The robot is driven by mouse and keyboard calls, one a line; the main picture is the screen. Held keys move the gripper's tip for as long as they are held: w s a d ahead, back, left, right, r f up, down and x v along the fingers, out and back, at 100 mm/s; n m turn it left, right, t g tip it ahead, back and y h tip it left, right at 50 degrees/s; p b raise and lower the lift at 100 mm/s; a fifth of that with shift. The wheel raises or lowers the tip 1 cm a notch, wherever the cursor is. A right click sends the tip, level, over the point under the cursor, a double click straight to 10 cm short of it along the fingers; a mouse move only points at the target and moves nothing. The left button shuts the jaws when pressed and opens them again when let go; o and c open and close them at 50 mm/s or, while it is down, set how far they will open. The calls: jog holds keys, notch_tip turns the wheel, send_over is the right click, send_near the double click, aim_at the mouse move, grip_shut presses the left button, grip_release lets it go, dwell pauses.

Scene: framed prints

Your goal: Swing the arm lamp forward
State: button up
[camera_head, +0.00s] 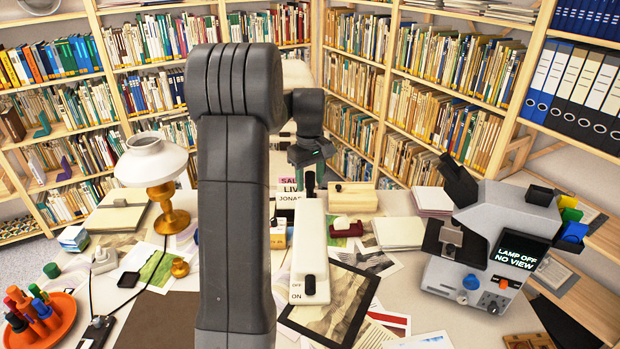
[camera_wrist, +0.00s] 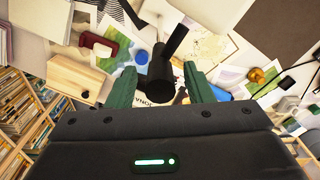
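A long white bar (camera_head: 312,240) with a black peg at its far end and a black knob at its near end lies over the middle of the desk. It may be the arm lamp; "OFF" and "ON" are printed beside it. My gripper (camera_head: 312,165) is over its far end, partly hidden by my arm. In the wrist view, my green fingers (camera_wrist: 162,88) stand apart on either side of the black peg (camera_wrist: 160,75), with a gap showing on each side. The grip is open.
A brass lamp with a white shade (camera_head: 150,162) stands at the left. A microscope (camera_head: 490,240) at the right has a screen reading "LAMP OFF NO VIEW". Prints (camera_head: 335,305) and a maroon tape dispenser (camera_head: 346,229) lie around the bar. Bookshelves (camera_head: 430,100) close the back.

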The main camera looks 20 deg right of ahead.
notch_tip(320, 180, up, 14)
jog(key=b, duration=0.1)
jog(key=shift+b, duration=0.3)
jog(key=shift+f, duration=0.15)
dwell(0.4)
notch_tip(320, 180, down, 14)
jog(key=shift+r+p, duration=0.1)
jog(key=shift+p, duration=0.7)
jog(key=shift+r, duration=0.1)
